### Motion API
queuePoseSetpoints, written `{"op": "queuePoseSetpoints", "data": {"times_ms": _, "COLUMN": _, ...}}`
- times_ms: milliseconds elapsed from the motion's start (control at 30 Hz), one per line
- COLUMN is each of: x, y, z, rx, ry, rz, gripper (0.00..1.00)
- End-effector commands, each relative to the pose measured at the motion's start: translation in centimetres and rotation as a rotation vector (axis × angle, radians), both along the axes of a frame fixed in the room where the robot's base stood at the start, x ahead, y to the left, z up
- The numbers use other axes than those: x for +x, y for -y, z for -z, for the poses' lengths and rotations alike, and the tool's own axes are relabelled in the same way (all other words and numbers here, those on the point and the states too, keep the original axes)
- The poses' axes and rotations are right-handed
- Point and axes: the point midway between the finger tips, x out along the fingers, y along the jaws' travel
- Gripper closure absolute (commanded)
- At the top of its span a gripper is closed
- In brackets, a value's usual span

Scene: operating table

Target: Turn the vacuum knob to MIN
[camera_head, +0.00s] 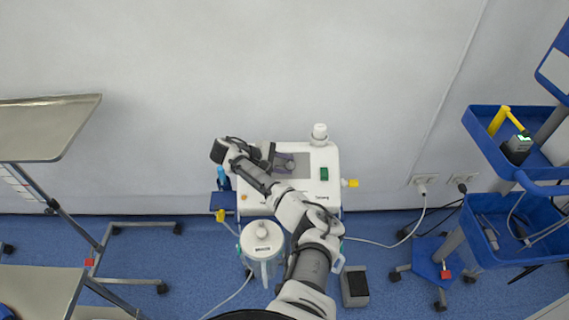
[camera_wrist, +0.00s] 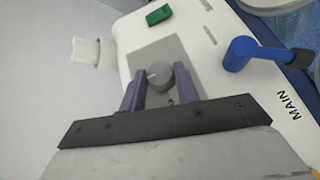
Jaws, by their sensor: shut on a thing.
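The vacuum knob (camera_wrist: 159,76) is a round grey dial with a light pointer mark, on a grey panel (camera_wrist: 186,52) of the white suction unit. In the wrist view my gripper (camera_wrist: 160,80) has its two purple fingers on either side of the knob, closed on it. The MIN and MAX marks cannot be read. In the head view the suction unit (camera_head: 317,205) stands against the wall, and my gripper (camera_head: 285,163) is over its top panel. My arm hides part of the unit, and the knob is hard to make out there.
A green switch (camera_wrist: 158,14) and a blue-handled part (camera_wrist: 240,53) are on the unit. A white cap (camera_wrist: 86,52) stands at its edge. A white-lidded canister (camera_head: 262,238) stands in front. A blue cart (camera_head: 490,135) is at right, a metal tray table (camera_head: 45,128) at left.

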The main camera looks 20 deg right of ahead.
Motion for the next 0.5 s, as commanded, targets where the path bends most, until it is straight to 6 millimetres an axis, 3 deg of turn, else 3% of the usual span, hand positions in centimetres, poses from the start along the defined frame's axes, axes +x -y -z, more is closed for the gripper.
{"op": "queuePoseSetpoints", "data": {"times_ms": 367, "x": -0.05, "y": 0.05, "z": 0.12, "rx": -0.001, "ry": -0.003, "rz": -0.003, "gripper": 0.91}}
{"op": "queuePoseSetpoints", "data": {"times_ms": 400, "x": -0.05, "y": 0.05, "z": 0.12, "rx": -0.001, "ry": -0.003, "rz": -0.003, "gripper": 0.67}}
{"op": "queuePoseSetpoints", "data": {"times_ms": 500, "x": -0.04, "y": 0.04, "z": 0.11, "rx": -0.001, "ry": -0.002, "rz": -0.003, "gripper": 0.54}}
